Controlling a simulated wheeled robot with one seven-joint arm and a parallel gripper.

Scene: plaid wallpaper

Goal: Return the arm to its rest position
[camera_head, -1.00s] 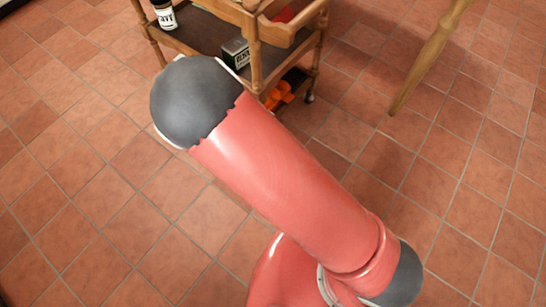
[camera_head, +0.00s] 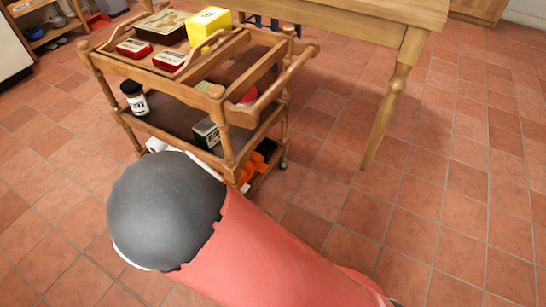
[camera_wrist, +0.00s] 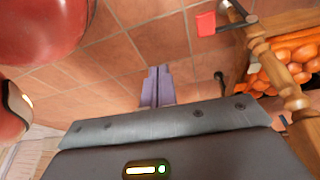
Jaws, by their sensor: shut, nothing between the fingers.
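My gripper (camera_wrist: 157,74) shows in the wrist view as two grey-purple fingers lying together, with nothing between them and tiled floor behind. In the head view my red arm with its dark grey rounded joint fills the lower middle, in front of the wooden trolley. The gripper itself is hidden in that view.
A wooden trolley (camera_head: 229,148) bears boxes, including a yellow box (camera_head: 208,27), and a dark jar (camera_head: 134,98). Orange things lie on its bottom shelf, close at the right in the wrist view (camera_wrist: 290,65). A wooden table (camera_head: 385,18) stands behind. Floor at right is clear.

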